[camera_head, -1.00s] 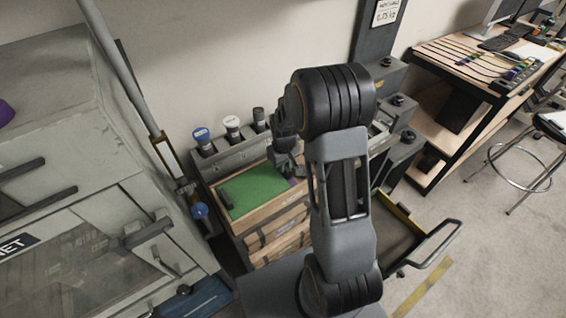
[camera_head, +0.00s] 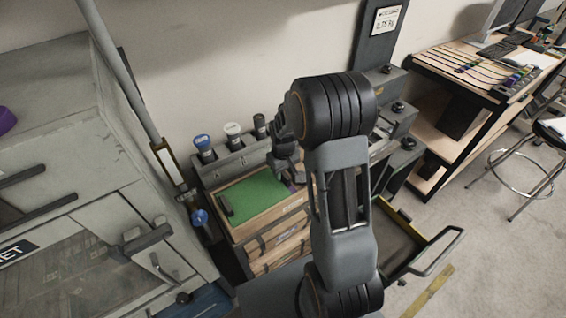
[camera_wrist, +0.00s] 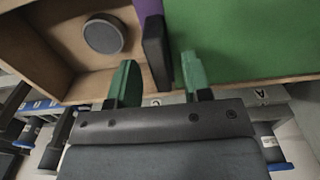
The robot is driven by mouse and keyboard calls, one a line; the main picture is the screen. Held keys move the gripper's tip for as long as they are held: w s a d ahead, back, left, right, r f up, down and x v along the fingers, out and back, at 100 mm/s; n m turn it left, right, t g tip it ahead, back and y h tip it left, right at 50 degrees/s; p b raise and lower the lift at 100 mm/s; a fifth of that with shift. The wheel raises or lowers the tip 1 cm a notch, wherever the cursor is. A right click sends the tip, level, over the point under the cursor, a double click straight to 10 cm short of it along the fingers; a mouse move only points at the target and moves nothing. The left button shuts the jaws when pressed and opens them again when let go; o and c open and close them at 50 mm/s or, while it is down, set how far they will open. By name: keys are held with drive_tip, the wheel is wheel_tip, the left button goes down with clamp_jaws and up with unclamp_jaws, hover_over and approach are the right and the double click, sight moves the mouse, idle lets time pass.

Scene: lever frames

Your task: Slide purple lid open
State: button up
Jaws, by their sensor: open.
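The purple lid (camera_wrist: 148,8) shows only as a narrow strip at the top of the wrist view. A black upright handle (camera_wrist: 155,50) stands at its edge, beside the green lid (camera_wrist: 235,40). My gripper (camera_wrist: 160,80) is open, its green-tipped fingers apart on either side of the handle; I cannot tell if either touches it. In the head view my gripper (camera_head: 286,172) is over the right end of the green lid (camera_head: 255,194), and my arm hides most of the purple lid.
An open wooden compartment (camera_wrist: 60,50) with a round grey disc (camera_wrist: 103,34) lies left of the handle in the wrist view. Knobbed posts (camera_head: 233,134) stand behind the box. A grey cabinet (camera_head: 60,150) is close on the left. A pulled-out tray (camera_head: 405,245) is at the right.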

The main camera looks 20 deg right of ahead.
wheel_tip(320, 180, up, 14)
drive_tip(key=b, duration=0.1)
drive_tip(key=shift+f, duration=0.25)
idle(0.5)
